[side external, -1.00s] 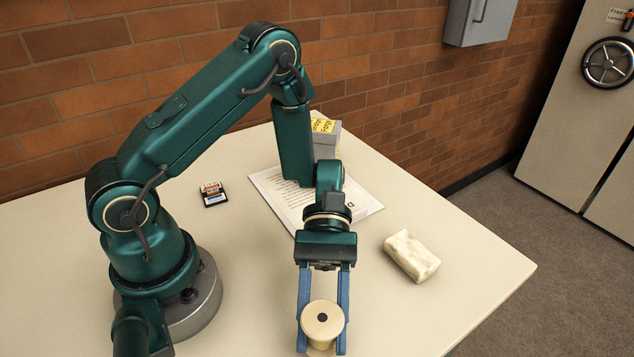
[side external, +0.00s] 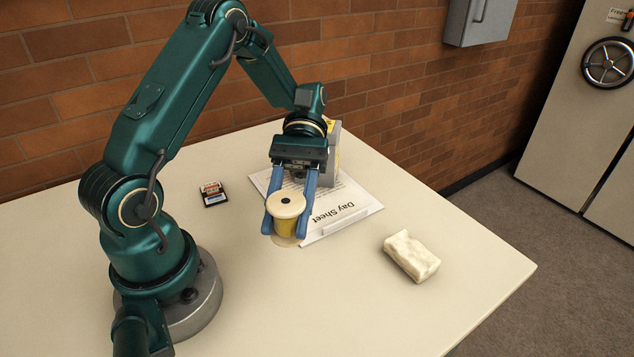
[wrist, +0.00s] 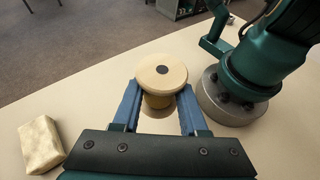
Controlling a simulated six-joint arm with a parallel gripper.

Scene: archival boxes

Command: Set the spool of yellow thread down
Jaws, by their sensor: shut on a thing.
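The spool of yellow thread (side external: 286,208) has pale cream ends and a dark hole in its top. My gripper (side external: 286,220) is shut on it, with one blue finger on each side. The spool is upright, near the front left edge of a white paper sheet. In the wrist view the spool (wrist: 160,76) sits between the blue fingertips (wrist: 158,100). I cannot tell for certain whether its lower end touches the table (side external: 390,310).
The sheet (side external: 350,205) reads "Day Sheet". A grey box (side external: 331,165) stands behind my gripper, partly hidden. A cream block (side external: 411,256) lies at right; it also shows in the wrist view (wrist: 40,145). A small dark card (side external: 213,194) lies at left. The front table is clear.

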